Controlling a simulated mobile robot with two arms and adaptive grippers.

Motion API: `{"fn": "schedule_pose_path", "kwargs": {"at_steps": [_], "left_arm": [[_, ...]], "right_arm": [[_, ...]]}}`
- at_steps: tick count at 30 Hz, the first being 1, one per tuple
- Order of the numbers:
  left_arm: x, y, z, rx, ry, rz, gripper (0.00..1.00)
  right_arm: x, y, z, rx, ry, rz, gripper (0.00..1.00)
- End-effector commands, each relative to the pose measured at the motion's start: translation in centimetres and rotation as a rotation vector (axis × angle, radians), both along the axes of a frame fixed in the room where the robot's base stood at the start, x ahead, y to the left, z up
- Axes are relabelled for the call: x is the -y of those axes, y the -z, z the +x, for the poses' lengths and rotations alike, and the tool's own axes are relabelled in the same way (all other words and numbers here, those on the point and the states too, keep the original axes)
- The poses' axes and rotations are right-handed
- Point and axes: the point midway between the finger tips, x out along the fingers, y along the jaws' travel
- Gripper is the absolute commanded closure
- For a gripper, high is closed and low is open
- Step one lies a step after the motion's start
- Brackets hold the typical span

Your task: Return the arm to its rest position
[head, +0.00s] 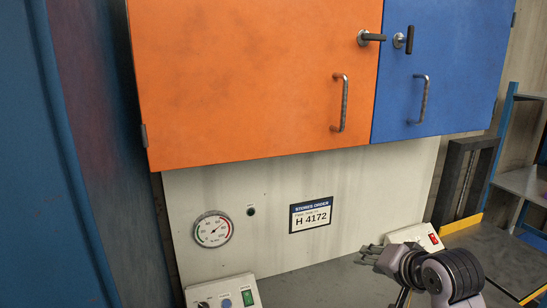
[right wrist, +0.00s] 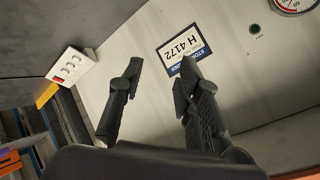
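My right gripper (head: 368,254) shows at the lower right of the head view, in front of the pale back panel and above the grey worktop. In the right wrist view its two black fingers (right wrist: 158,82) stand apart with nothing between them, so it is open and empty. My right arm comes in from the bottom edge of the head view. My left gripper is not in view.
An orange cabinet door (head: 250,80) and a blue one (head: 435,70) with handles hang above. A gauge (head: 213,229), a label (head: 311,214) and control boxes (head: 225,293) (head: 415,236) are nearby. A dark upright frame (head: 465,180) and shelf (head: 525,184) stand right.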

Motion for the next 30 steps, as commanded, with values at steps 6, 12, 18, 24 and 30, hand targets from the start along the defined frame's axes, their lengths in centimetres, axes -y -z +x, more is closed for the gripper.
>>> {"fn": "schedule_pose_path", "kwargs": {"at_steps": [6,12,18,24,30], "left_arm": [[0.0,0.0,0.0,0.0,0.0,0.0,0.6],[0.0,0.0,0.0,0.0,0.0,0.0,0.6],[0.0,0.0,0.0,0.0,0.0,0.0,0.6],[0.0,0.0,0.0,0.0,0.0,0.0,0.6],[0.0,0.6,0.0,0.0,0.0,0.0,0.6]], "right_arm": [[-0.9,11.9,-8.1,-0.161,-0.146,-0.226,0.68],[-1.3,19.5,-17.1,-0.298,-0.312,-0.403,0.68],[-1.4,23.2,-24.6,-0.4,-0.456,-0.517,0.68],[-1.4,25.0,-30.3,-0.473,-0.571,-0.589,0.68],[-1.4,28.7,-31.9,-0.514,-0.628,-0.618,0.68]]}}
